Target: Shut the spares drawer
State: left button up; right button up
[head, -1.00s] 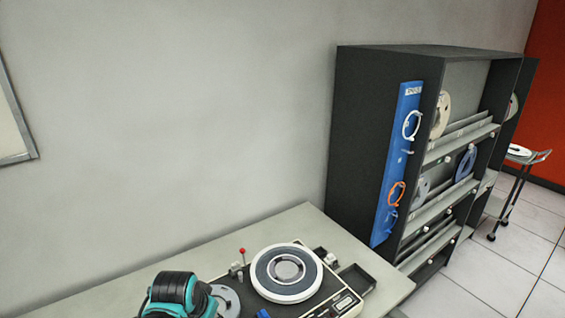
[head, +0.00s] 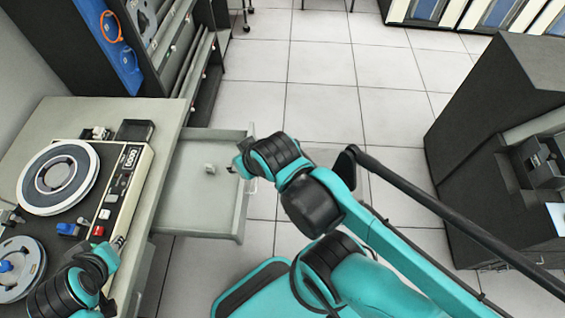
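The drawer (head: 190,200), a pale grey tray, stands pulled out from the right side of the desk in the head view. A small whitish block (head: 210,168) lies inside it. My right gripper (head: 240,168) is at the drawer's front panel, over its top edge near a pale handle (head: 252,186). I cannot tell whether it touches the panel, and its fingers are too small and hidden to read. My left gripper (head: 118,244) is low at the left, over the desk's near edge beside the tape machine, its fingers unclear.
A reel-to-reel tape machine (head: 108,195) with reels covers much of the desk (head: 75,112). A dark rack (head: 70,55) with a blue panel stands behind. A dark cabinet (head: 490,130) stands at the right. Tiled floor (head: 320,105) is clear between.

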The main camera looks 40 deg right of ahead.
aim_at(192, 202)
jog(key=l+z, duration=0.4)
jog(key=l, duration=0.15)
jog(key=k+l+u, duration=0.1)
jog(key=k, duration=0.4)
jog(key=k+l+u, duration=0.1)
jog(key=k, duration=0.45)
